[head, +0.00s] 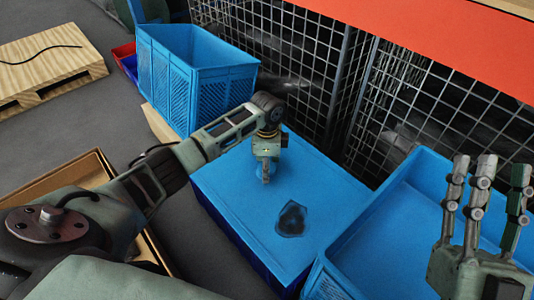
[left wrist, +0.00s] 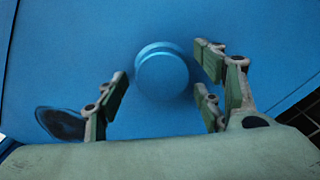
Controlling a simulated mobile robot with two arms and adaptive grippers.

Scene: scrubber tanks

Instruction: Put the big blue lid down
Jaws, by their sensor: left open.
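The big blue lid (head: 335,205) lies flat on top of a darker blue bin (head: 238,243) in the middle of the head view. A dark patch (head: 291,219) shows on its surface. My left gripper (head: 266,177) points down over the lid. In the left wrist view the lid's round blue knob (left wrist: 162,72) stands between the open fingers of my left gripper (left wrist: 160,84), with gaps visible on both sides. In the head view the gripper mostly hides the knob. My right gripper (head: 490,168) is raised at the right with its fingers spread, empty.
An open blue crate (head: 188,85) stands behind the lid, to the left. Another open blue container (head: 345,262) stands to the right, below my right gripper. A wire mesh fence (head: 290,65) and an orange beam (head: 440,40) lie behind. A wooden pallet (head: 50,68) is far left.

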